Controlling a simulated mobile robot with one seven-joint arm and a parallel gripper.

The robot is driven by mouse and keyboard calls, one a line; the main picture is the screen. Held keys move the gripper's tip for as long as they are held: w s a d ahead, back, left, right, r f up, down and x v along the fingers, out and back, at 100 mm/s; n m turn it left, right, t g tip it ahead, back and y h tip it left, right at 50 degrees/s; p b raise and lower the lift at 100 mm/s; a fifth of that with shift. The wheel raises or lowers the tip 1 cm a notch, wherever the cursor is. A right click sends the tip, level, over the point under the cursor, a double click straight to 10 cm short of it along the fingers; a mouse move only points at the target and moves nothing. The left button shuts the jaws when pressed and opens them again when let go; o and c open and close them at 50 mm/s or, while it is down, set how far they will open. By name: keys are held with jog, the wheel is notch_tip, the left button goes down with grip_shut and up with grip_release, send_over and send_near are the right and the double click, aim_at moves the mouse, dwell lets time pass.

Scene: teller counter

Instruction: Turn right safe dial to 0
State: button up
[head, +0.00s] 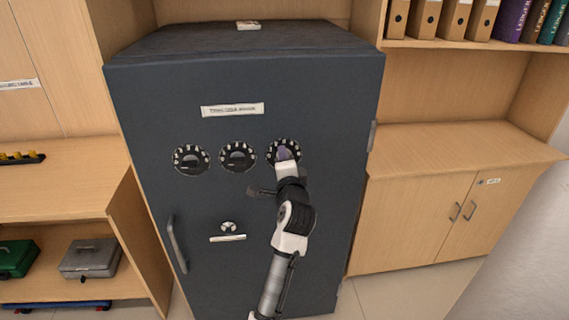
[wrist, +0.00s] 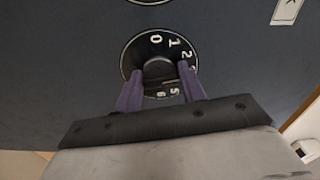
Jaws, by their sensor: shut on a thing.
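The right safe dial (head: 284,146) is the rightmost of three black dials in a row on the dark safe door. My gripper (head: 285,156) is at it and covers its lower part. In the wrist view the dial (wrist: 147,42) is a black disc with white numbers; 0, 1, 2, 5 and 6 can be read, and others are hidden by the fingers. My gripper (wrist: 160,76) has its two purple fingers on either side of the central knob (wrist: 159,68), shut on it. A pale line shows just below the knob; I cannot tell which number is set.
The middle dial (head: 238,157) and left dial (head: 191,159) are beside it. A door handle (head: 177,244) and small keyhole knob (head: 229,227) are lower on the safe. Shelves (head: 60,188) stand left, a wooden cabinet (head: 440,215) right.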

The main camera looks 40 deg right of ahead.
jog(key=n+b, duration=0.1)
jog(key=n, duration=0.4)
jog(key=n+b, duration=0.2)
jog(key=n, duration=0.3)
jog(key=n+b, duration=0.1)
jog(key=n, duration=0.5)
jog(key=shift+f+b, duration=0.3)
jog(key=shift+b, duration=0.05)
jog(key=shift+n, duration=0.3)
jog(key=o, duration=1)
jog(key=shift+s, duration=0.1)
jog(key=b+v, duration=0.2)
jog(key=v, duration=1.1)
jog(key=shift+s+a+b, duration=0.2)
jog(key=shift+s+b, duration=0.05)
jog(key=shift+b, duration=0.05)
